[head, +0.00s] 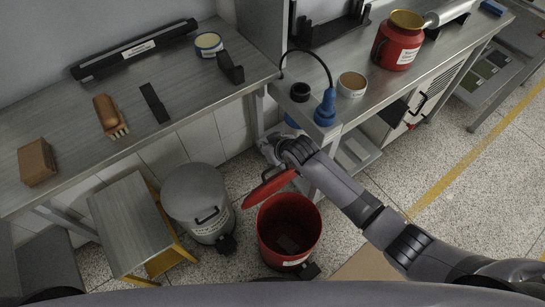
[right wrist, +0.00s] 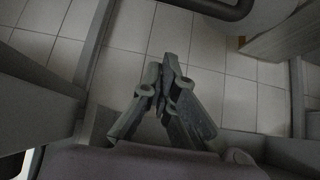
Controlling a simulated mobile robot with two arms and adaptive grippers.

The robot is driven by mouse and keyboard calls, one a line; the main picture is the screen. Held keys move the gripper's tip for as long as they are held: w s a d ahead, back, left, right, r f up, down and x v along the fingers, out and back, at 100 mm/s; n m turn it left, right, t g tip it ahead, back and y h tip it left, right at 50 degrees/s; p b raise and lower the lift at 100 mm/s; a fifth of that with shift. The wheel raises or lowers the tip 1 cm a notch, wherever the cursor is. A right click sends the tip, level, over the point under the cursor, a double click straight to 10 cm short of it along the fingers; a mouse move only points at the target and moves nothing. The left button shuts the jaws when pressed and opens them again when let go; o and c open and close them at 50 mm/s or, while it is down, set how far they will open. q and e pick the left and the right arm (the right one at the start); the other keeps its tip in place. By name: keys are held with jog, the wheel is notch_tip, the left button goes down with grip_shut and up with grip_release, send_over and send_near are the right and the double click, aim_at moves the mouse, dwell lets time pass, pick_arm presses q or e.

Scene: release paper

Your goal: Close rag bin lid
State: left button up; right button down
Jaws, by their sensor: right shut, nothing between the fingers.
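A red rag bin (head: 290,238) stands on the floor in the lower middle of the head view. Its red lid (head: 270,188) is raised and tilted at the bin's far left side, so the mouth is open and a dark inside shows. My right gripper (head: 268,148) is beyond the lid, near the bench leg, with its arm reaching in from the right. In the right wrist view the gripper (right wrist: 169,60) has its fingers together and empty, pointing towards a tiled wall. The lid is not visible there. My left gripper is not in view.
A grey bin (head: 198,205) with its lid down stands left of the red bin. A workbench (head: 340,110) with a red can (head: 397,42) rises at the right. Another bench (head: 190,85) runs along the left.

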jog(key=s, duration=0.1)
jog(key=s+d+f+p, duration=0.1)
jog(key=s+d, duration=0.1)
jog(key=shift+f+p, duration=0.3)
jog(key=shift+f, duration=0.05)
